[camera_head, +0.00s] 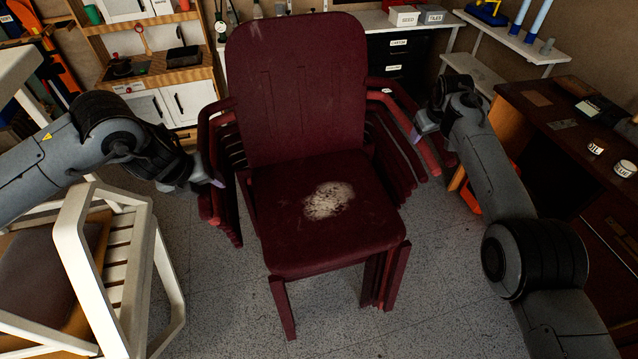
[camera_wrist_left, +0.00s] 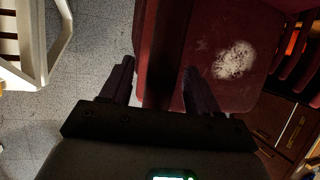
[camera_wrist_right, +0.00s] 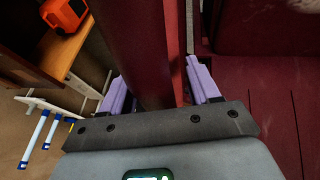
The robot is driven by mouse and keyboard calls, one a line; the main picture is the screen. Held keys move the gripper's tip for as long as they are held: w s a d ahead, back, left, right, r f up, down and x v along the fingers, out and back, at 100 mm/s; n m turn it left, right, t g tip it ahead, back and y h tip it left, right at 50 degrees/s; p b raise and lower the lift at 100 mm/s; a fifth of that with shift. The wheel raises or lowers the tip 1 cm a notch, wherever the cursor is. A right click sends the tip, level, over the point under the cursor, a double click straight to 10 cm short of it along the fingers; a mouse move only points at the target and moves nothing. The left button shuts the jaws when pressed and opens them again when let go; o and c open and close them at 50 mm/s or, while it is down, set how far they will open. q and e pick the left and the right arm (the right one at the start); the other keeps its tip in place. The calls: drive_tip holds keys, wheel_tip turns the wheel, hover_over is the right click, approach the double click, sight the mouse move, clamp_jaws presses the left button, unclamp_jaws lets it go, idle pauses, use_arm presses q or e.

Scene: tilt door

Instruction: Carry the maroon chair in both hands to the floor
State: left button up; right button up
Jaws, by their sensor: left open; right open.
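The maroon chair (camera_head: 300,90) stands upright in the middle of the head view, with a pale worn patch on its seat. Several armrests and legs show beneath it, so it sits on a stack of similar chairs. My left gripper (camera_head: 208,172) is at the left armrest. In the left wrist view its open fingers (camera_wrist_left: 157,85) lie on either side of that maroon armrest (camera_wrist_left: 163,45). My right gripper (camera_head: 420,130) is at the right armrest. In the right wrist view its open lilac fingers (camera_wrist_right: 158,85) straddle that armrest (camera_wrist_right: 145,45). Contact is not clear in either view.
A white slatted chair (camera_head: 120,265) stands at the left, close to my left arm. A brown desk (camera_head: 560,120) with cans is at the right, near my right arm. A toy kitchen (camera_head: 155,75) and a dark cabinet (camera_head: 398,62) stand behind. Speckled floor (camera_head: 235,310) is bare in front.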

use_arm(q)
drive_tip(key=shift+f, duration=0.15)
use_arm(e)
drive_tip(key=shift+f, duration=0.15)
use_arm(q)
clamp_jaws()
use_arm(e)
clamp_jaws()
idle(1.1)
